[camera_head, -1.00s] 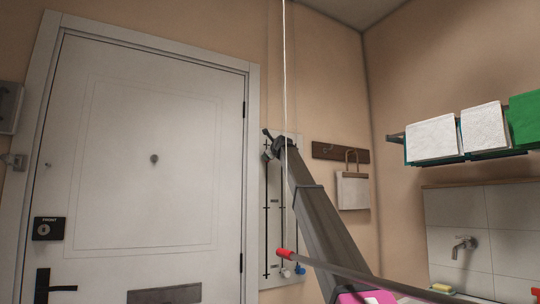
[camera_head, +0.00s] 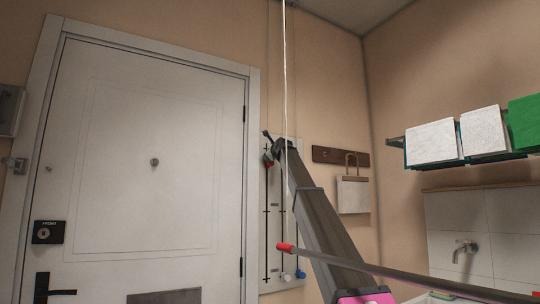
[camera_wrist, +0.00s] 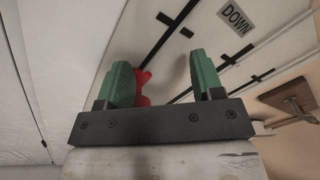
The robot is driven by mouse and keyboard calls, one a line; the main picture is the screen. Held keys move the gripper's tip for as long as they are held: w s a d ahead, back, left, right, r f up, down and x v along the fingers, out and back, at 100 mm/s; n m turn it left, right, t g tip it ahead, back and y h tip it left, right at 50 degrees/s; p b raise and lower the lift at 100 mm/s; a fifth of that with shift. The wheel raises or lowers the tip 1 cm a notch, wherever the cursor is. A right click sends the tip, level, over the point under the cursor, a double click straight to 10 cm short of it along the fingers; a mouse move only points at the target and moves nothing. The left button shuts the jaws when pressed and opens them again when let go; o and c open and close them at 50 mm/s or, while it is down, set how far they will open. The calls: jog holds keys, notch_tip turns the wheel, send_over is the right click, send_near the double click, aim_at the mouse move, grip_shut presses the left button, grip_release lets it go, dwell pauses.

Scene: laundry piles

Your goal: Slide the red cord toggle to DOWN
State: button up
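The red cord toggle (camera_head: 268,162) is near the top of the left track on the pale wall panel (camera_head: 274,225). In the wrist view it shows as a red piece (camera_wrist: 144,84) just inside the left green finger, partly hidden by it. My gripper (camera_head: 272,148) is at the upper part of the panel, close to the toggle. In the wrist view my gripper (camera_wrist: 161,72) is open, its fingers wide apart. Whether the left finger touches the toggle I cannot tell. A DOWN label (camera_wrist: 236,17) is printed on the panel.
A white toggle (camera_head: 286,278) and a blue toggle (camera_head: 300,274) hang at the panel's bottom. A red-tipped rod (camera_head: 285,247) crosses in front of the panel. A white door (camera_head: 150,180) is left; a hook rail (camera_head: 338,155) with a hanging cloth is right.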

jog(key=shift+d, duration=0.1)
jog(key=v, duration=1.2)
jog(key=shift+s, duration=0.2)
dwell(0.9)
jog(key=shift+d, duration=0.1)
dwell(0.3)
